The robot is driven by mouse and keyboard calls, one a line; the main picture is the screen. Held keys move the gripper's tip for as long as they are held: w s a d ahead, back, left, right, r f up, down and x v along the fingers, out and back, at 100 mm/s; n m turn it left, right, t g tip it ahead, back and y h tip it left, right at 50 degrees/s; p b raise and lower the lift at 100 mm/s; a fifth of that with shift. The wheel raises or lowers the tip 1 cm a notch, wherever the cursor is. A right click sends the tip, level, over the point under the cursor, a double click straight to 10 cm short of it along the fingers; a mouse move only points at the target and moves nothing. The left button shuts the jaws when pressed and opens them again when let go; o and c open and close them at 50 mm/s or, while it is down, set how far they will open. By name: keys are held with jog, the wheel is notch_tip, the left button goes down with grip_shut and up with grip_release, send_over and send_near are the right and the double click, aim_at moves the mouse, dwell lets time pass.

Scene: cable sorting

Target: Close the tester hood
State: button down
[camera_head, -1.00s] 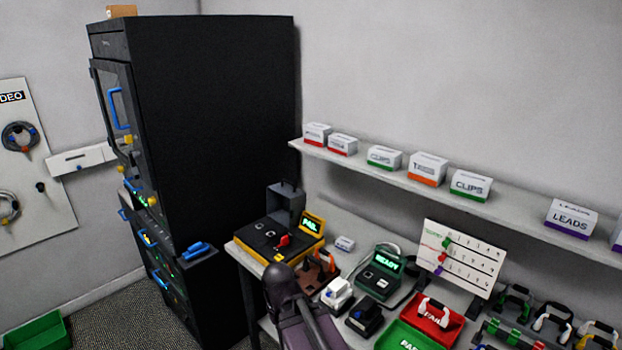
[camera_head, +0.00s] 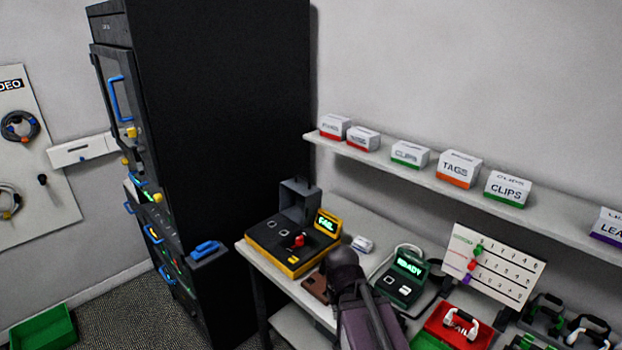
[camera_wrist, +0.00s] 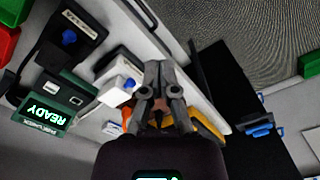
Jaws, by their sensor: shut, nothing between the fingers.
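The tester (camera_head: 272,250) is a yellow and black box at the table's left end, with a red knob on top and a green FAIL display (camera_head: 326,223). Its grey hood (camera_head: 300,200) stands up at the back, open. In the wrist view, a yellow edge of the tester (camera_wrist: 209,132) shows beside my gripper, mostly hidden. My gripper (camera_wrist: 163,68) is shut and empty there, above the table area. In the head view my arm rises right of the tester and hides the gripper. I cannot tell the distance from gripper to hood.
A green READY unit (camera_head: 398,292) stands right of my arm, and a red bin (camera_head: 452,326) is beyond it. A tall black cabinet (camera_head: 230,110) is left of the table. A shelf (camera_head: 400,170) with boxes runs above. A brown block (camera_head: 315,288) lies by the tester's front right.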

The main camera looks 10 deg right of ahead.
jog(key=w+m+t+y+b, duration=0.3)
jog(key=w+t+y+b, duration=0.35)
jog(key=w, duration=2.75)
jog(key=w+d+r+m+t+y+b, duration=0.2)
jog(key=w+d, duration=0.5)
jog(key=w, duration=0.4)
jog(key=w+d+r+m+t+y+b, duration=0.2)
jog(key=w+d+r+y, duration=0.3)
jog(key=w, duration=0.6)
jog(key=shift+w+d+t+b, duration=0.4)
jog(key=shift+d+t, duration=0.15)
jog(key=shift+d, duration=0.3)
jog(key=shift+a, duration=0.1)
